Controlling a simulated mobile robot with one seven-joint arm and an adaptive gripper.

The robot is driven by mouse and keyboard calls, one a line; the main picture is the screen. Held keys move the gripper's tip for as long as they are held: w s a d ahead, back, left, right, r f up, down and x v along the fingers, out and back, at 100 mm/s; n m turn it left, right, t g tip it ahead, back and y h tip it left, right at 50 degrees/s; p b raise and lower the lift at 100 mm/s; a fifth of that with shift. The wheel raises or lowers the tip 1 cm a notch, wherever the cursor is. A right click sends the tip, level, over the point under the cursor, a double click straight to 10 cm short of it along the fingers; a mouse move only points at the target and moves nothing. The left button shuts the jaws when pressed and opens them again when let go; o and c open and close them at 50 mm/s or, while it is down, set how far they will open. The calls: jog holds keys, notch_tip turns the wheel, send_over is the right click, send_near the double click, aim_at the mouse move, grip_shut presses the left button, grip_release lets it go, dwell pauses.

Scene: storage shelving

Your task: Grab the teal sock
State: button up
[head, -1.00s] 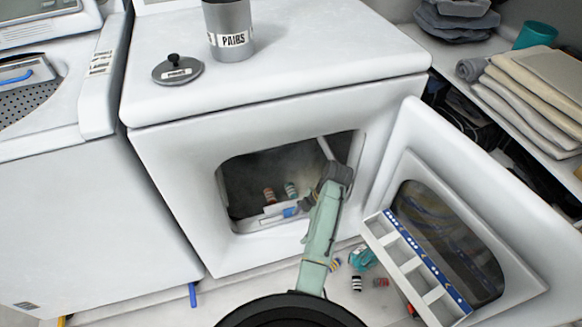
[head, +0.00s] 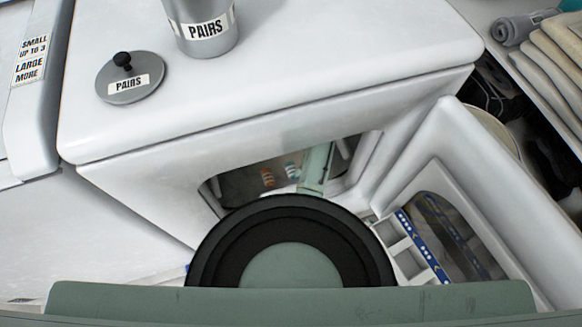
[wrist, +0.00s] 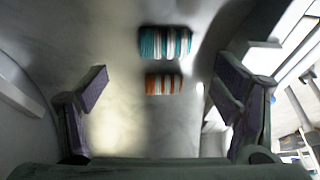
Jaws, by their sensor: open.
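The teal sock (wrist: 165,43), a rolled bundle with white and dark stripes, lies on the grey drum floor inside the white dryer (head: 130,200). An orange-and-white striped sock (wrist: 164,84) lies just nearer to me, a small gap apart. In the head view the teal sock (head: 292,170) shows through the door opening, right of the orange one. My gripper (wrist: 161,72) is open and empty, its fingers spread left and right of the orange sock's line, with the teal sock farther ahead.
The open dryer door (head: 470,180) stands at the right, with a white divided tray (head: 408,248) beside it. On top are a grey PAIRS canister (head: 205,28) and its lid (head: 130,80).

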aim_at(288, 170)
jog(key=x, duration=0.2)
jog(key=p+x, duration=0.1)
jog(key=x, duration=0.1)
jog(key=s+x, duration=0.1)
jog(key=shift+a+f, duration=0.25)
jog(key=shift+a, duration=0.05)
jog(key=shift+a+f, duration=0.1)
jog(key=shift+f, duration=0.25)
jog(key=shift+c, duration=0.2)
jog(key=c, duration=1)
